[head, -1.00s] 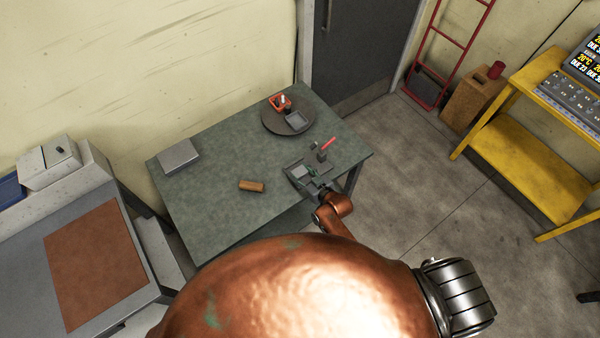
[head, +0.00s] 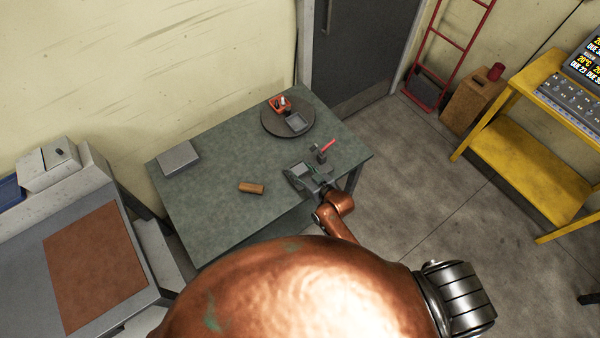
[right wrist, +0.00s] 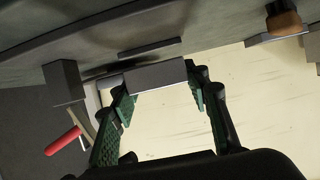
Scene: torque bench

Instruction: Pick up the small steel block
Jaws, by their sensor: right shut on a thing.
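The small steel block (right wrist: 155,76) is a plain grey bar in the right wrist view. It sits crosswise between the green-padded fingertips of my right gripper (right wrist: 158,86), which is shut on it. In the head view my right gripper (head: 314,177) is over the near right part of the green-grey table (head: 215,215), beside a small grey tray (head: 297,171). The block is too small there to make out clearly against the gripper. My left gripper is not in view.
A grey fixture with a red handle (head: 327,147) stands just beyond my right gripper. A dark round plate (head: 270,123) holds a red item and a grey tray. A brown cylinder (head: 252,188) and a grey box (head: 178,157) lie on the table. The table's middle is clear.

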